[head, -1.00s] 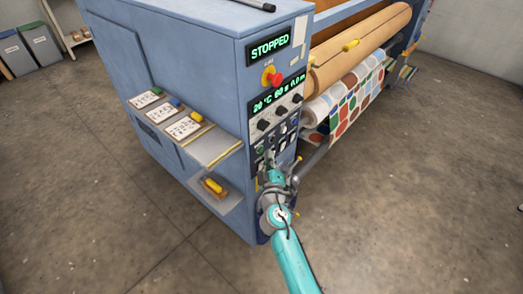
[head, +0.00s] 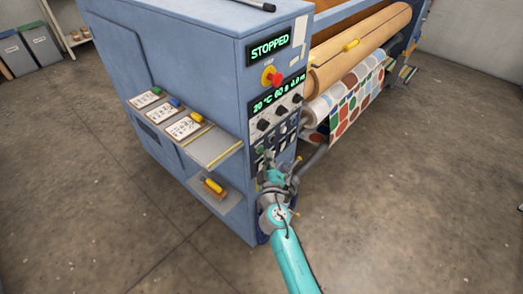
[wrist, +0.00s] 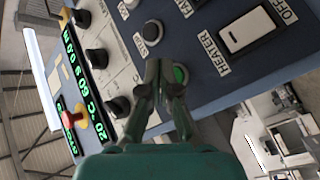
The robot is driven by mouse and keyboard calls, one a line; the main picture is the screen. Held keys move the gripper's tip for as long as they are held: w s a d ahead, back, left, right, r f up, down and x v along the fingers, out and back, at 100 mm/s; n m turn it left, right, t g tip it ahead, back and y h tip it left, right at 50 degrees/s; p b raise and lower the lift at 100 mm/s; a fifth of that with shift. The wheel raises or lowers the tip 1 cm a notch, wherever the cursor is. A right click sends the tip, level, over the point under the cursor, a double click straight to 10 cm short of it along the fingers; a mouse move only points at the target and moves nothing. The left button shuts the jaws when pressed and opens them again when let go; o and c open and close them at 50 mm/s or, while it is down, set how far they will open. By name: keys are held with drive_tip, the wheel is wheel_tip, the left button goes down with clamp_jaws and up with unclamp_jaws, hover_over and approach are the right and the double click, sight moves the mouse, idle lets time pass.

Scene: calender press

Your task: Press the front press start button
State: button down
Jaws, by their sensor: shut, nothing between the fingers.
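The press's control panel (head: 275,125) faces the right side of the blue cabinet, and its upper display (head: 269,47) reads STOPPED. In the wrist view a green button (wrist: 181,74) sits on the panel, partly hidden behind my fingertips. Its label is hidden. A dark round button (wrist: 152,31) with a STOP label is beside it. My gripper (wrist: 166,66) is shut and empty, its tips in front of the green button's edge. I cannot tell whether they touch it. In the head view my gripper (head: 268,164) is at the panel's lower part.
A red emergency knob (head: 276,78) is higher on the panel, with black knobs (head: 264,125) below. A white heater switch (wrist: 246,30) is close to my fingers. A shelf with cards (head: 215,152) juts out left of the panel. The patterned fabric roll (head: 345,104) is to the right.

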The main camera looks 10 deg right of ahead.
drive_tip(key=shift+w+a, duration=0.15)
drive_tip(key=shift+w, duration=0.1)
